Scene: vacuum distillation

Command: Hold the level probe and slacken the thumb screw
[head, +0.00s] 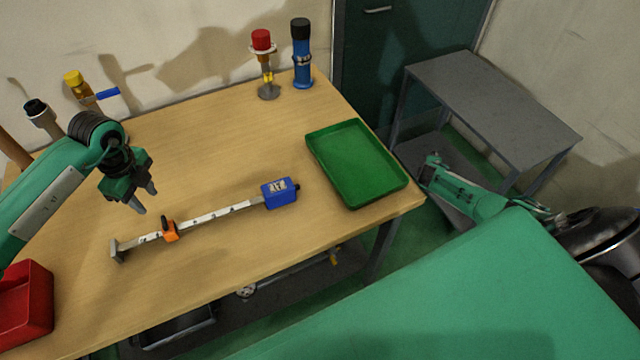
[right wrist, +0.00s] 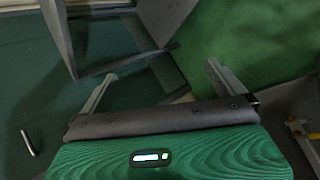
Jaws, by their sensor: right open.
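The level probe, a long white marked bar (head: 205,218), lies on the wooden table. It has a grey foot at its left end, an orange slider (head: 170,231) and a blue box (head: 279,194) at its right end. A small dark knob (head: 297,187) sticks out of the box; I cannot tell whether this is the thumb screw. My left gripper (head: 146,198) is above the table, behind the orange slider and apart from the probe, with its fingers parted and empty. My right gripper (right wrist: 160,87) is open and empty, off the table to the right.
A green tray (head: 402,188) lies right of the probe, near the table's right edge. A red bin (head: 40,310) is at the front left. Red-capped (head: 262,40) and blue (head: 302,70) devices stand at the back. A grey side table (head: 490,95) stands at the right.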

